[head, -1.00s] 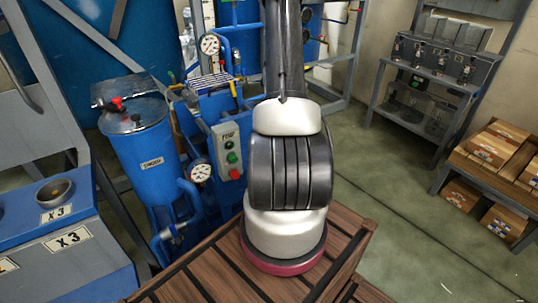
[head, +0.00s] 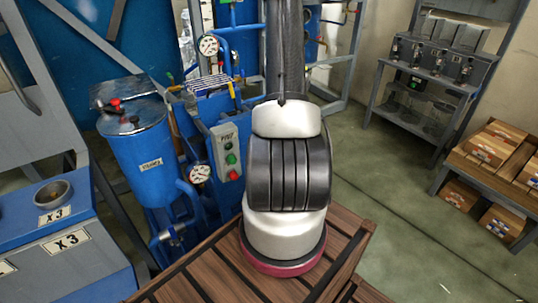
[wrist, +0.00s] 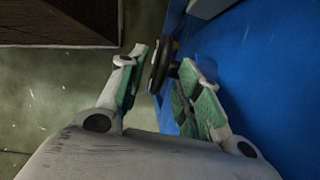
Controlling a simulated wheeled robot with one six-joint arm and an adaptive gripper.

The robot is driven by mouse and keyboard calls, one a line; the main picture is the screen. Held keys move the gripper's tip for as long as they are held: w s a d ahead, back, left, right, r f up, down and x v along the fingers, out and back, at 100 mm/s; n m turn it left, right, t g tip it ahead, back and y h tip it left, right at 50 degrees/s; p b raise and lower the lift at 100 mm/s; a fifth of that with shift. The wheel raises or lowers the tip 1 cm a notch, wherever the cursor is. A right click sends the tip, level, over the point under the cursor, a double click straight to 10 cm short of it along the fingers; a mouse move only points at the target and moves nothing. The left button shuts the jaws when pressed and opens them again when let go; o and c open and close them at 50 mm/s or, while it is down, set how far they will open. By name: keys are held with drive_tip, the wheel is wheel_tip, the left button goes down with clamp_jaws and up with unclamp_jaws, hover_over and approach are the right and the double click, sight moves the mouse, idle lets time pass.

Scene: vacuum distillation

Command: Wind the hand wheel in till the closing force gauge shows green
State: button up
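A dark round hand wheel (wrist: 159,66) shows nearly edge-on in the wrist view, in front of a blue surface. My gripper (wrist: 164,60) has its two green-padded fingers on either side of the wheel. The left finger is close to its rim; the right finger lies by its hub side. Whether both pads press on it cannot be told. In the head view my arm hides the gripper and wheel. Two white dial gauges show there, an upper one (head: 208,46) and a lower one (head: 200,173). Which is the closing force gauge, and any green reading, cannot be made out.
A blue cylinder (head: 146,160) and a grey button box (head: 228,152) stand left of my arm. A wooden slatted top (head: 190,283) lies below it. A shelf of cartons (head: 492,150) and a grey rack (head: 440,68) stand right, beyond open floor (head: 400,225).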

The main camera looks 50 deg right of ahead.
drive_tip(key=v, duration=0.8)
drive_tip(key=shift+r, duration=0.3)
drive_tip(key=a, duration=0.2)
drive_tip(key=w+a+f+n+g, duration=0.1)
drive_tip(key=a, duration=0.1)
drive_tip(key=a+n, duration=0.1)
drive_tip(key=a, duration=0.1)
drive_tip(key=shift+w+a+f+g, duration=0.15)
drive_tip(key=shift+w+a+g, duration=0.05)
drive_tip(key=shift+g, duration=0.1)
drive_tip(key=f+h, duration=0.1)
drive_tip(key=d+f+m+h, duration=0.1)
drive_tip(key=d+f+h, duration=0.1)
drive_tip(key=f+h, duration=0.1)
drive_tip(key=shift+s+m, duration=0.15)
drive_tip(key=shift+m, duration=0.25)
wheel_tip(320, 180, down, 8)
drive_tip(key=shift+r, duration=0.2)
